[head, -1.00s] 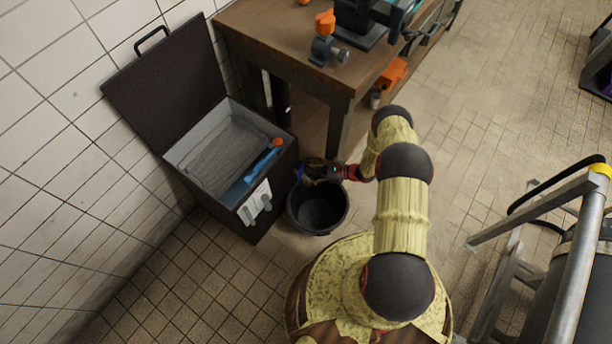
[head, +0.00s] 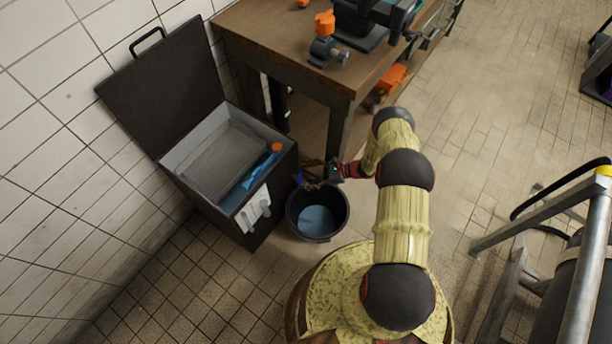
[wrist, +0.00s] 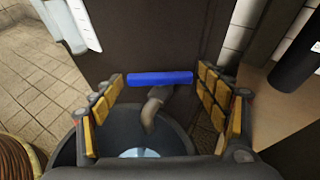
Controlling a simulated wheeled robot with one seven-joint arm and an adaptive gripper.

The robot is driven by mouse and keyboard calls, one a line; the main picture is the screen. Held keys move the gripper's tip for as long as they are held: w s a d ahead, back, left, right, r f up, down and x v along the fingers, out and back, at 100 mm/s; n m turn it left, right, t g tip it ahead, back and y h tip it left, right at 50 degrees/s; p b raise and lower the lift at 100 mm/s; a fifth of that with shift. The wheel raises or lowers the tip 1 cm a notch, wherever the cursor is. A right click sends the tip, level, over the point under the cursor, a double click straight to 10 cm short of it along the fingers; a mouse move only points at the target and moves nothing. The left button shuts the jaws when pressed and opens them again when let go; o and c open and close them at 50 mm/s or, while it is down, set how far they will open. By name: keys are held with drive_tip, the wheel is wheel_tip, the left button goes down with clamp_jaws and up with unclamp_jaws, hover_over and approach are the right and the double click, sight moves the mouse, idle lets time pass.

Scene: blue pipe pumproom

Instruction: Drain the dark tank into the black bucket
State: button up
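The dark tank (head: 268,217) stands by the tiled wall with its lid (head: 165,85) raised. The black bucket (head: 291,222) is on the floor against the tank's right side, with pale blue liquid (head: 317,220) in it. In the wrist view, a blue valve handle (wrist: 160,78) lies crosswise on the dark tank wall (wrist: 140,35). A grey spout (wrist: 152,108) bends down over the bucket (wrist: 175,135), above the liquid (wrist: 140,153). My gripper (wrist: 162,88) is open, its padded fingers spread either side of the handle, with gaps visible. In the head view my gripper (head: 318,178) is above the bucket's back edge.
A wooden workbench (head: 270,45) with an orange-topped fitting (head: 325,40) stands behind the tank. A blue tool with an orange end (head: 262,165) lies in the tank opening. A metal-railed frame (head: 580,255) stands at right. The floor between is clear.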

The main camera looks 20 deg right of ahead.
drive_tip(key=shift+o, duration=1.1)
drive_tip(key=shift+r, duration=0.1)
wheel_tip(320, 180, up, 10)
